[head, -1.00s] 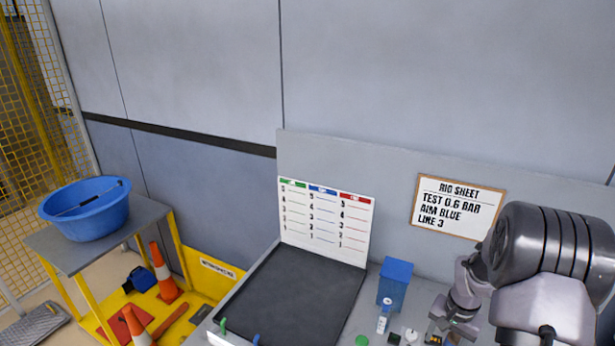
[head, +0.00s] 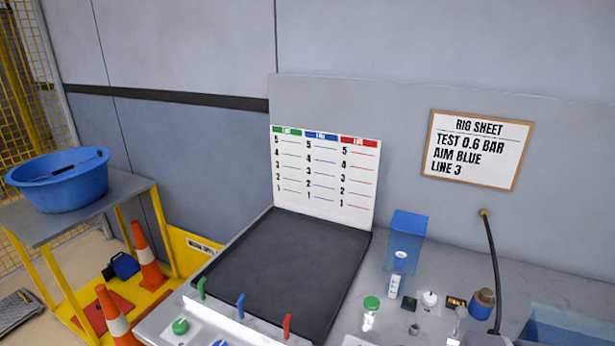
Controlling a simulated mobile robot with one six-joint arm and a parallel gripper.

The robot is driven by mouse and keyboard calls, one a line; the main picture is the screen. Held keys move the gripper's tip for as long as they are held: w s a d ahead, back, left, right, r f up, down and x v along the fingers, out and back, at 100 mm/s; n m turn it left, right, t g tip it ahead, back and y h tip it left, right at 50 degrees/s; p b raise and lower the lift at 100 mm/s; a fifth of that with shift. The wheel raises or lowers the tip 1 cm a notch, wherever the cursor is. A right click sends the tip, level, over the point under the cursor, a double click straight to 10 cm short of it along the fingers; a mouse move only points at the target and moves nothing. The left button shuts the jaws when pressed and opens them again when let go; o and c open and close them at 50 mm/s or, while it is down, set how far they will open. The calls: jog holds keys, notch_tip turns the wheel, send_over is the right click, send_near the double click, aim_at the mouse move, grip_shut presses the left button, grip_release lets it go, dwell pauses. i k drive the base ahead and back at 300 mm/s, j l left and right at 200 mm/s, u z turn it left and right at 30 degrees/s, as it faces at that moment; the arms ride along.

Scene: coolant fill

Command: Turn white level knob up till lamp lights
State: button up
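A small white knob (head: 430,298) stands on the grey bench at the lower right, in front of the back panel. I take it for the level knob; its marks are too small to read. A small dark square piece (head: 409,303) sits just left of it. I cannot tell whether this is the lamp, and no glow shows on it. My gripper is not in view.
A black hose (head: 494,265) hangs at right. A black tray (head: 290,265) with coloured levers lies left.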

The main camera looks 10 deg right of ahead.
aim_at(429, 299)
jog(key=z, duration=0.8)
